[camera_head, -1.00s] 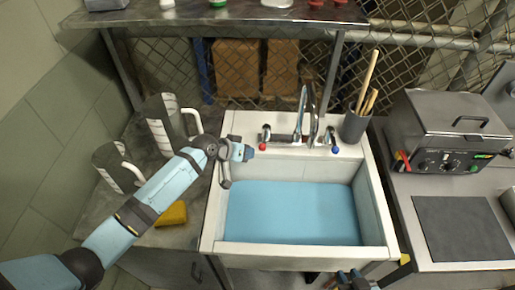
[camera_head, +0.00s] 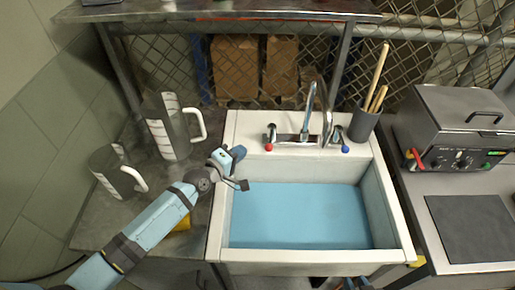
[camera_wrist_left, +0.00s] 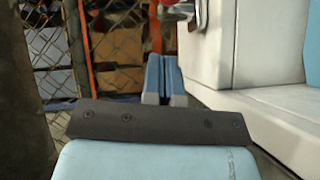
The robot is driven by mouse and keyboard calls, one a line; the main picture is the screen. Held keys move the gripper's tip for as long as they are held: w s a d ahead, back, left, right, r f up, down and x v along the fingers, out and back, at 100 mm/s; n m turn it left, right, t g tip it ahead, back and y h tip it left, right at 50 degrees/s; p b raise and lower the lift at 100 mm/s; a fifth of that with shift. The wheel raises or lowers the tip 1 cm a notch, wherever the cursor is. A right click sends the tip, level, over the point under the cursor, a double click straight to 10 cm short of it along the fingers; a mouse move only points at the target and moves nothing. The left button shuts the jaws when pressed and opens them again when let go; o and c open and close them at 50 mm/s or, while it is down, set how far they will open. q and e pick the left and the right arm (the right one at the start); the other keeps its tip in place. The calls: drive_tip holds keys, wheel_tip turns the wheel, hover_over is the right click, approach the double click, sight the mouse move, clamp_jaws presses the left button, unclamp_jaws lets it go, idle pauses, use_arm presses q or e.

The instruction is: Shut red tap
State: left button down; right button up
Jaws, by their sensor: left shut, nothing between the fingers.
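The red tap (camera_head: 268,147) is at the left of the faucet, a metal handle with a red end. At the top of the left wrist view a metal part with a red end (camera_wrist_left: 172,5) shows, cut off by the frame. My left gripper (camera_head: 238,152) is shut and empty, to the left of the red tap and apart from it, over the sink's left rim. Its closed fingertips also show in the left wrist view (camera_wrist_left: 163,75), below the metal part. My right gripper (camera_head: 355,284) is cut off at the bottom edge; its jaws are unclear.
The white sink (camera_head: 230,130) holds blue water (camera_head: 300,215). A blue-marked tap (camera_head: 345,148) and metal spout (camera_head: 326,110) stand to the right. Two measuring jugs (camera_head: 170,128) stand on the left counter. A cup of wooden sticks (camera_head: 363,122) and a grey cooker (camera_head: 460,120) are at right.

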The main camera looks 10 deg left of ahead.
sight(268, 148)
use_arm(q)
drive_tip(key=shift+w+d+f+p, duration=0.2)
drive_tip(key=shift+w+d, duration=0.3)
drive_tip(key=shift+d, duration=0.3)
drive_tip(key=shift+w+d+f+p, duration=0.2)
drive_tip(key=shift+w+d, duration=0.35)
drive_tip(key=shift+d, duration=0.25)
drive_tip(key=shift+w+d+f+p, duration=0.2)
drive_tip(key=shift+w+d, duration=0.3)
drive_tip(key=shift+d, duration=0.3)
drive_tip(key=shift+d, duration=1.2)
drive_tip(key=shift+r, duration=0.1)
